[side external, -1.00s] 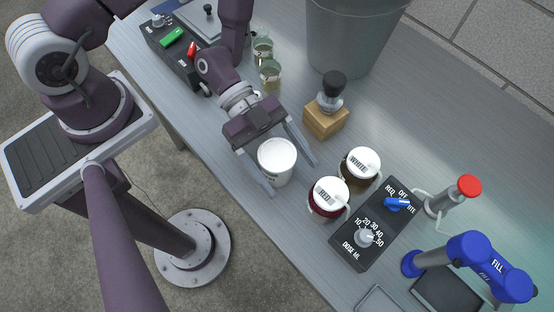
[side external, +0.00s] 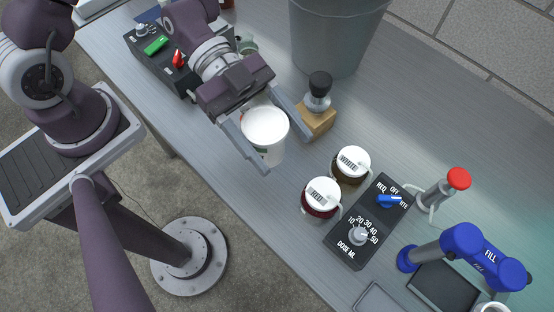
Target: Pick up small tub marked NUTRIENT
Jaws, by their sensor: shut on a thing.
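The small white tub (side external: 266,129) with a white lid is between the two fingers of my gripper (side external: 284,140). My gripper is shut on it, with one finger along each side. The tub looks raised above the grey bench, held close under the hand. Its label is mostly hidden, and I cannot read the word NUTRIENT in this view.
Jars marked RED (side external: 321,199) and WHITE (side external: 350,164) stand right of the tub. A wooden block with a black-knobbed stopper (side external: 317,97) is close behind my gripper. A dosing box (side external: 369,221), a blue FILL tap (side external: 470,248) and a grey bucket (side external: 335,35) stand around.

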